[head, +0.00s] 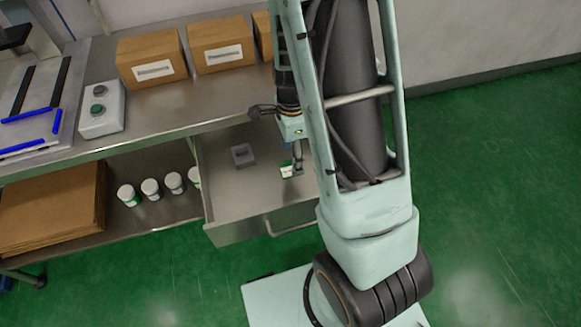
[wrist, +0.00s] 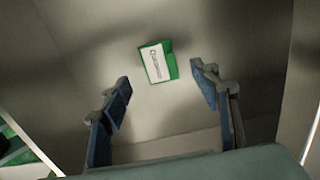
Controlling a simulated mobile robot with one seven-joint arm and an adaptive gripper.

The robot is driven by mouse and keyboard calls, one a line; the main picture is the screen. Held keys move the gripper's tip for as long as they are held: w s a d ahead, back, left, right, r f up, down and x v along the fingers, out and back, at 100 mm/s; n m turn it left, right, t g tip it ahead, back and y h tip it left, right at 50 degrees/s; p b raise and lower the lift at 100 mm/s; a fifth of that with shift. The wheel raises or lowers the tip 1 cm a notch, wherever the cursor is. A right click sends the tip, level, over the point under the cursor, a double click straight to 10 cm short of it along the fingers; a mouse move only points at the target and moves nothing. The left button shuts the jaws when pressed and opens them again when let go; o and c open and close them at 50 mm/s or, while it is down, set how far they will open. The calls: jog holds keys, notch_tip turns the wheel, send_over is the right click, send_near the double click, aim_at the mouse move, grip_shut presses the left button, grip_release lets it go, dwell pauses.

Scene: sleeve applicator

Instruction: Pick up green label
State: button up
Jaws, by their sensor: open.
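The green label (wrist: 158,62), green with a white printed face, lies on the floor of the open metal drawer (head: 225,197). In the wrist view it sits ahead of and between the fingers of my gripper (wrist: 162,88), a little beyond their tips and not touching them. In the head view the label (head: 286,170) shows small at the right of the drawer, partly covered by my gripper (head: 293,163). My gripper is open and empty, pointing down into the drawer.
A small grey block (head: 243,155) lies in the drawer left of the label. The drawer walls stand close around my gripper. Several white-capped bottles (head: 151,188) stand on the shelf at left. Cardboard boxes (head: 151,57) and a button box (head: 101,109) stand on the worktop above.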

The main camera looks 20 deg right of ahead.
aim_at(285, 169)
notch_tip(285, 169, down, 4)
jog(key=shift+f+b, duration=0.2)
jog(key=shift+b, duration=0.35)
jog(key=shift+r, duration=0.1)
jog(key=shift+c, duration=0.3)
jog(key=c, duration=1.4)
grip_shut()
